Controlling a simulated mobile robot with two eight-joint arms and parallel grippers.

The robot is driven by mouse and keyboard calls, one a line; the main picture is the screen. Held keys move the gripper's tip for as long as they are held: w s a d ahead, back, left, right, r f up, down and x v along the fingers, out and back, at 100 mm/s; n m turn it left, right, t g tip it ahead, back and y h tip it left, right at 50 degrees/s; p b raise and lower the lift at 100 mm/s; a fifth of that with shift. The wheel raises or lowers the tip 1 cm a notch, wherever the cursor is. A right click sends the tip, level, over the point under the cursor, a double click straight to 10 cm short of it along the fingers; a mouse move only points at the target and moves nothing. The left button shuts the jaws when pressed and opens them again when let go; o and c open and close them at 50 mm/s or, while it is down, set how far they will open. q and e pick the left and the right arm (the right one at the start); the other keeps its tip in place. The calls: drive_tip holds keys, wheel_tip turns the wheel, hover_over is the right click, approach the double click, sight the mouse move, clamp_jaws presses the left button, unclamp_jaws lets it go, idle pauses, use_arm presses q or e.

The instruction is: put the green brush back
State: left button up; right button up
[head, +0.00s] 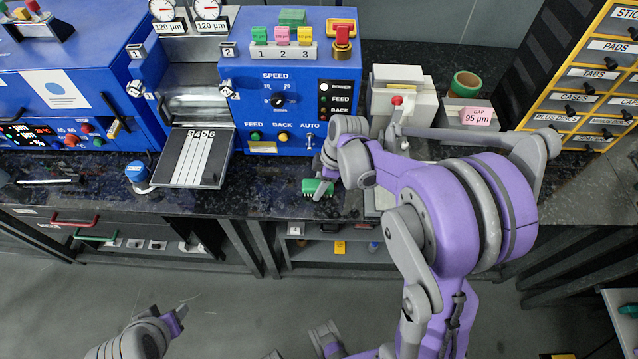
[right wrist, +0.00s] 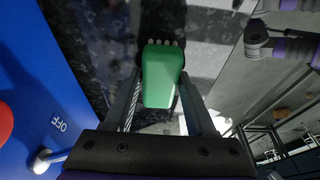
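The green brush (head: 318,187) is at the front edge of the dark bench, below the blue machine. In the right wrist view the brush (right wrist: 162,75) shows its green back, with pale bristle tips at the far end. My right gripper (head: 324,184) has a finger on each side of the brush, close against it, and looks shut on it. Whether the brush touches the bench is not clear. My left gripper (head: 178,318) is low at the bottom left, in front of the bench and away from the brush; its finger opening is not clear.
The blue machine (head: 262,105) with knobs stands behind the brush. A pale device (head: 398,85), a green roll (head: 465,84) and yellow labelled drawers (head: 590,75) are to the right. An open shelf (head: 340,247) lies below the bench.

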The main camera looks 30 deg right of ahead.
drive_tip(key=shift+o, duration=1.4)
drive_tip(key=shift+r, duration=0.1)
